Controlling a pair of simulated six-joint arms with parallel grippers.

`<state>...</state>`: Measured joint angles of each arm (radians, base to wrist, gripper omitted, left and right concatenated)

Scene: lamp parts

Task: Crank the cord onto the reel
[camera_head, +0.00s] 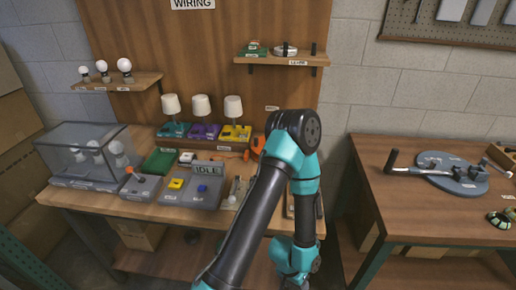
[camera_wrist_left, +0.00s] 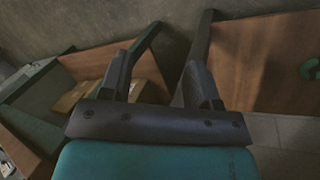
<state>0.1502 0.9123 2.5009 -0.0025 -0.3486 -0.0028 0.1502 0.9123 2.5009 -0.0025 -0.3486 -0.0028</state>
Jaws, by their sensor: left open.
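The reel stand on the right bench has a blue-grey round base (camera_head: 452,175) with metal parts on top. A black crank handle (camera_head: 391,160) sticks up at its left end, joined by a pale rod. A green and yellow coil (camera_head: 501,218), perhaps cord, lies at the right edge of the view. My left gripper (camera_wrist_left: 157,62) is open and empty in the left wrist view, over the gap between the benches. In the head view its wrist hangs low at the bottom centre and its fingers cannot be made out. My right gripper is not in view.
The left bench holds a clear case (camera_head: 88,153), a grey panel reading IDLE (camera_head: 193,190) and three small lamps (camera_head: 202,107). A wooden box (camera_head: 502,155) sits at the far right. The right bench (camera_head: 400,215) is clear at front left.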

